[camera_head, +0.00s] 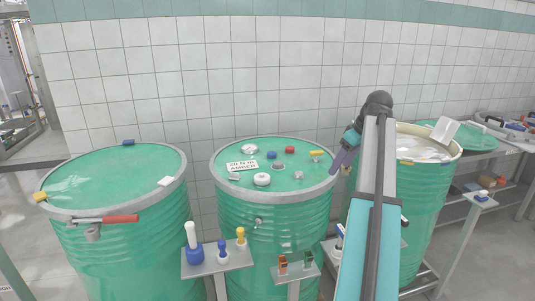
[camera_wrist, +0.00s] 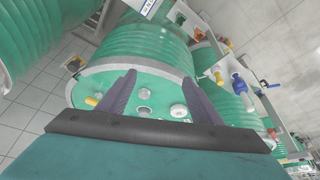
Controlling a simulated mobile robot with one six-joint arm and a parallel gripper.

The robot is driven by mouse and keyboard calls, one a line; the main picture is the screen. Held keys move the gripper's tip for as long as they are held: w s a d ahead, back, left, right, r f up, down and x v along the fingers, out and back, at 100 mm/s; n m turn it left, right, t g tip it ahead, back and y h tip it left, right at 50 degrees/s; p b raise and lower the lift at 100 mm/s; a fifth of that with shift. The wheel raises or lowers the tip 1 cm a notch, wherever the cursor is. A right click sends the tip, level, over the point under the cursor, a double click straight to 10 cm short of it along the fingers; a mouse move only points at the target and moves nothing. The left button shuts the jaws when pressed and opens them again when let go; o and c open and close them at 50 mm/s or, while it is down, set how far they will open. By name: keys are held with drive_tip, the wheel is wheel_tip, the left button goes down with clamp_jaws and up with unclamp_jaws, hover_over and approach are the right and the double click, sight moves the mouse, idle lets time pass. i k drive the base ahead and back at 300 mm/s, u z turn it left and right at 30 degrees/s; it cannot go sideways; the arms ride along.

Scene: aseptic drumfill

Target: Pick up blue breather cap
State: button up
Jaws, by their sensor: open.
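A small blue cap (camera_head: 271,154), which looks like the breather cap, lies on the green lid of the middle drum (camera_head: 243,150), left of a red cap (camera_head: 290,149). Another small blue piece (camera_head: 128,142) sits at the back rim of the left drum. My gripper (camera_head: 340,165) hangs at the right edge of the middle drum, apart from the blue cap. In the wrist view my gripper (camera_wrist: 160,78) has its two purple fingers spread with nothing held between them. I cannot make out the blue cap on the lid in the wrist view.
The middle lid also carries a white label (camera_head: 242,166), a white round cap (camera_head: 262,179) and a yellow piece (camera_head: 316,153). A small stand (camera_head: 235,262) with blue and yellow items is in front. An open drum (camera_head: 412,143) stands at right. A tiled wall is behind.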

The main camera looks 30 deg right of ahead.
sight(270, 155)
drive_tip(key=i, duration=1.25)
